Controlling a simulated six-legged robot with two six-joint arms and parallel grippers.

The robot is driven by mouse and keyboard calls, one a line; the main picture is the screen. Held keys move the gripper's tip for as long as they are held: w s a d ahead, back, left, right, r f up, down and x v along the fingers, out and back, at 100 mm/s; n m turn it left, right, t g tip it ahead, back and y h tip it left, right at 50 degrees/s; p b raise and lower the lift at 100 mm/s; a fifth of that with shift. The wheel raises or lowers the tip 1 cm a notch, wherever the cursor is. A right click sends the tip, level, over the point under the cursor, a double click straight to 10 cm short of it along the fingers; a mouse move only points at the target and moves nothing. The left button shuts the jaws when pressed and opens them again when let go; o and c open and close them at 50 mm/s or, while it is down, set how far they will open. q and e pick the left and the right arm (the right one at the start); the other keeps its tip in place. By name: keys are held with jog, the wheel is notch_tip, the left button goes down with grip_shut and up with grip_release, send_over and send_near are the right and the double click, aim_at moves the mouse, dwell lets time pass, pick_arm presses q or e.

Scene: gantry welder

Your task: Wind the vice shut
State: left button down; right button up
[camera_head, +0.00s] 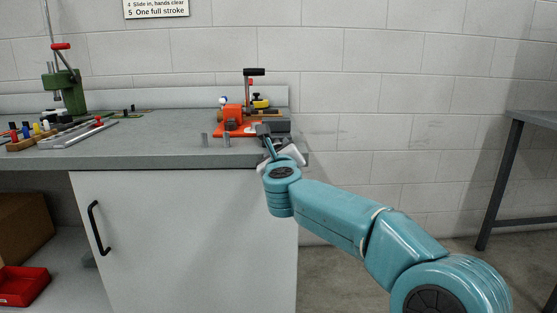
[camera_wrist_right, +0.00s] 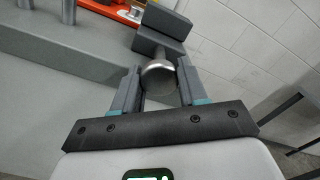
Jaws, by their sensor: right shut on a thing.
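The vice, with a grey block (camera_head: 278,126) and an orange base (camera_head: 228,130), stands near the right end of the bench. In the right wrist view its dark grey blocks (camera_wrist_right: 160,40) are just beyond my fingers, with part of the orange base at the top. My right gripper (camera_head: 266,136) reaches the vice at the bench's front edge. In its wrist view, the right gripper (camera_wrist_right: 158,88) is shut on a round metal knob (camera_wrist_right: 158,76), one finger on each side. The knob's connection behind is partly hidden. My left gripper is not in view.
An upright lever with a black handle (camera_head: 254,72) rises behind the vice. Short grey pegs (camera_head: 226,140) stand left of it. A green press (camera_head: 68,90) and small tools are at the bench's left. The bench top (camera_head: 160,148) between is clear.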

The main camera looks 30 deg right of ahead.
jog(key=m, duration=0.3)
jog(key=m+b, duration=0.1)
jog(key=m, duration=0.1)
jog(key=shift+f+m, duration=0.25)
jog(key=shift+m, duration=0.05)
jog(key=m, duration=0.5)
jog(key=shift+w, duration=0.1)
jog(key=m, duration=0.5)
jog(key=shift+a+m, duration=0.2)
jog(key=shift+m, duration=0.2)
jog(key=m, duration=0.5)
jog(key=shift+w+a+m, duration=0.1)
jog(key=shift+m, duration=0.2)
jog(key=shift+r, duration=0.1)
jog(key=o, duration=1)
jog(key=shift+o, duration=0.2)
jog(key=shift+r, duration=0.15)
